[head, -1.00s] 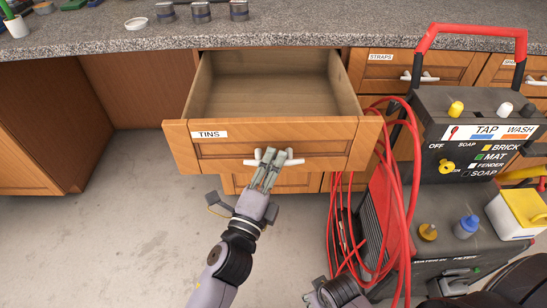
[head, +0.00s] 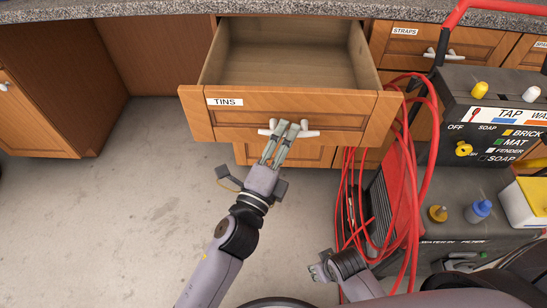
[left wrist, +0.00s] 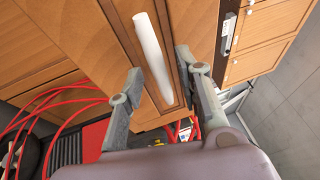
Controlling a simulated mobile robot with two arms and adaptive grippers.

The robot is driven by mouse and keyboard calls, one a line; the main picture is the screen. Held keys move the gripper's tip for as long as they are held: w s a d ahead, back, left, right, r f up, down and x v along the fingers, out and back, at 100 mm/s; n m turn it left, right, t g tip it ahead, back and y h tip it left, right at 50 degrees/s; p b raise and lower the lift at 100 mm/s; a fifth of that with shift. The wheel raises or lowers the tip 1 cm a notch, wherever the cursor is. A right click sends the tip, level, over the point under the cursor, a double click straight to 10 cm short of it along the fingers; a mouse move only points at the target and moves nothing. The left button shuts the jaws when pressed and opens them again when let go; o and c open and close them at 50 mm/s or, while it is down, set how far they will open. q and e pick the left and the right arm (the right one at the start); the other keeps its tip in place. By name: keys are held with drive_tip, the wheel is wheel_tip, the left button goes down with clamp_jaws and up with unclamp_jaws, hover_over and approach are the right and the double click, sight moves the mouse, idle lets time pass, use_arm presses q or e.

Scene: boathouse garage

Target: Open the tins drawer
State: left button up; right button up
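The tins drawer (head: 285,117) is a wooden drawer with a white TINS label, pulled well out from under the counter and empty inside. Its white bar handle (head: 312,133) is on the front panel. My left gripper (head: 291,126) is at this handle. In the left wrist view, its two fingers (left wrist: 158,64) are spread apart, with the white handle (left wrist: 152,50) between them and gaps on both sides. My right gripper (head: 320,268) is low in the head view, away from the drawer, beside the black machine; its finger opening is unclear.
A black wash machine (head: 455,215) with knobs and looped red hoses (head: 408,170) stands just right of the drawer. A STRAPS drawer (head: 415,40) is shut at the right. Grey floor (head: 130,200) to the left is clear.

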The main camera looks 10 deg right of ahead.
use_arm(q)
drive_tip(key=v, duration=1)
drive_tip(key=shift+s+a, duration=0.15)
drive_tip(key=shift+s, duration=0.05)
drive_tip(key=shift+f, duration=0.1)
